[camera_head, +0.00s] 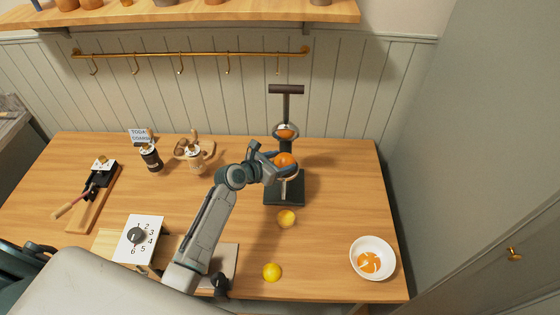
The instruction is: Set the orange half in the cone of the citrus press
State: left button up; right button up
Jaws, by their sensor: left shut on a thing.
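The citrus press (284,188) stands at the back right of the wooden table, with a dark base, a post and a T-shaped handle at the top. An orange-coloured piece also shows high on the press, under its upper metal cup (286,131). My left gripper (281,161) is shut on the orange half (285,159), right at the cone of the press. The gripper hides part of the cone, so I cannot tell whether the orange half rests in it. My right gripper is not in view.
A white bowl (359,270) with orange pieces stands at the front right. Two yellow citrus pieces lie near the press, one (287,219) in front of it, another (271,272) nearer the front edge. A dial timer (138,236), cups and a board stand at left.

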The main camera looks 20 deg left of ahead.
pick_arm(q)
jog(key=shift+f+b, duration=0.6)
jog(key=shift+f, duration=0.7)
jog(key=o, duration=1.1)
jog(key=shift+s, duration=0.1)
jog(key=shift+s+a, duration=0.25)
jog(key=b+v, duration=0.2)
jog(key=v, duration=0.8)
jog(key=shift+d+r, duration=0.1)
jog(key=shift+r, duration=0.1)
